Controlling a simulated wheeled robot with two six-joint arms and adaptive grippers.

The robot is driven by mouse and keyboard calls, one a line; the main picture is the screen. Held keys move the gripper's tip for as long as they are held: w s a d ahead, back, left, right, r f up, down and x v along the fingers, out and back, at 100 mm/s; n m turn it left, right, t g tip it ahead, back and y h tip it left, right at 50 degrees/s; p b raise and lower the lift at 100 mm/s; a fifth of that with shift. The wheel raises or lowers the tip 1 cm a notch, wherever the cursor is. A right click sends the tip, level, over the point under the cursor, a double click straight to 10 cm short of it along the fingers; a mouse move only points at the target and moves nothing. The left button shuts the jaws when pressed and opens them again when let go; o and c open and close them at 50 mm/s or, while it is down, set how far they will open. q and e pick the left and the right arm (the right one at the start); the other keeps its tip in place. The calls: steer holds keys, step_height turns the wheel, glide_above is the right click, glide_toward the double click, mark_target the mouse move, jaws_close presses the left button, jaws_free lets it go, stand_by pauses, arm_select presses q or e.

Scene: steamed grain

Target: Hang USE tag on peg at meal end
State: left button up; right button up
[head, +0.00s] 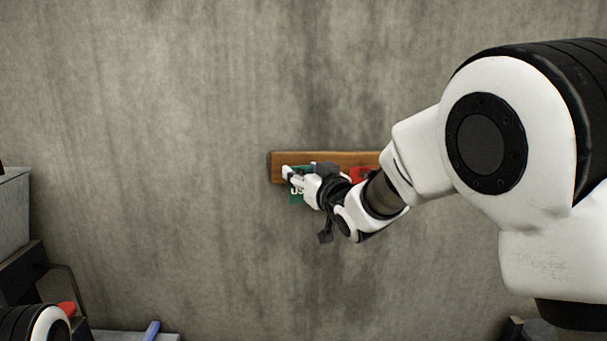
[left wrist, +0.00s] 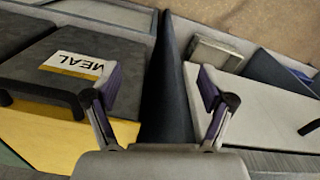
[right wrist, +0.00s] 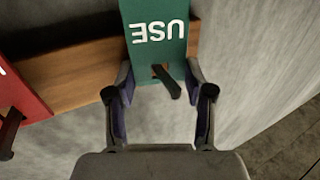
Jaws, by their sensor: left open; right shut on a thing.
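The green USE tag (right wrist: 160,35) is at the wooden board in the right wrist view, its lettering upside down there. A dark peg (right wrist: 172,88) shows at a hole near the tag's end and appears to pass through it. My right gripper (right wrist: 160,80) is shut on the tag, one finger at each side edge. In the head view the tag (head: 297,195) is partly hidden by my right gripper (head: 290,173). My left gripper (left wrist: 155,92) is open, with a dark tapered object (left wrist: 166,85) showing between its fingers; I cannot tell whether they touch.
The wooden board (head: 290,158) is on the concrete wall. A red tag (right wrist: 20,92) hangs beside the green one, on another dark peg (right wrist: 10,130). A yellow and grey box (left wrist: 45,135) with a MEAL label (left wrist: 72,65) lies below my left gripper. A pale box (left wrist: 260,105) stands right.

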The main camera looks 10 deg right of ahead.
stand_by(0.4)
steer(key=o, duration=0.9)
steer(key=v, duration=1.2)
